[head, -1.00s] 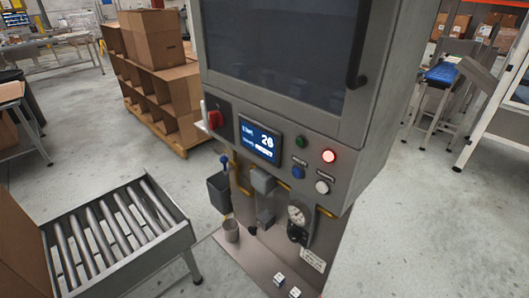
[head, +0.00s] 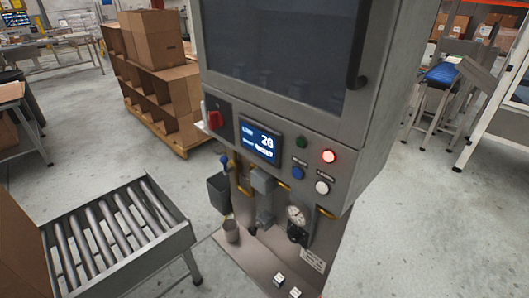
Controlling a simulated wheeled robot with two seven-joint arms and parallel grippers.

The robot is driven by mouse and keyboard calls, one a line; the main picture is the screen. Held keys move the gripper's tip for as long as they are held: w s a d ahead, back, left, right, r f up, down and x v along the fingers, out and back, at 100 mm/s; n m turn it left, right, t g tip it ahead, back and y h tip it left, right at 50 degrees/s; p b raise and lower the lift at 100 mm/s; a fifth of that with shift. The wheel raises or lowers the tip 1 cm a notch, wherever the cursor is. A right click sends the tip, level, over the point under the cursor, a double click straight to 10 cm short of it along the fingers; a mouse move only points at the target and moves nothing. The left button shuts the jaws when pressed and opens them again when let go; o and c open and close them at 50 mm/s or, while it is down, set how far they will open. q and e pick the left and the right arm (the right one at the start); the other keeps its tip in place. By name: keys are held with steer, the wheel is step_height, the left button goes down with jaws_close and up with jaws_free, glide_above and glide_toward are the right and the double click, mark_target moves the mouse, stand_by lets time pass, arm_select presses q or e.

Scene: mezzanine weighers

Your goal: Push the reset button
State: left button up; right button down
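The grey control cabinet (head: 225,95) stands in the middle of the head view. Its sloping panel carries a blue button (head: 298,173) with a small label above it. The label is too small to read for certain, so I cannot confirm which button is the reset button. A white button (head: 322,187) sits to its right, a dark green one (head: 302,142) above it, and a lit red light or button (head: 329,156) at upper right. A lit blue display (head: 259,140) is to the left. Neither of my grippers is in view, and nothing covers the buttons.
A red rotary switch (head: 215,118) is at the panel's left. A gauge (head: 296,215) and grey bin (head: 219,192) are below. A roller conveyor (head: 178,240) stands at lower left, and a box shelf (head: 150,100) behind.

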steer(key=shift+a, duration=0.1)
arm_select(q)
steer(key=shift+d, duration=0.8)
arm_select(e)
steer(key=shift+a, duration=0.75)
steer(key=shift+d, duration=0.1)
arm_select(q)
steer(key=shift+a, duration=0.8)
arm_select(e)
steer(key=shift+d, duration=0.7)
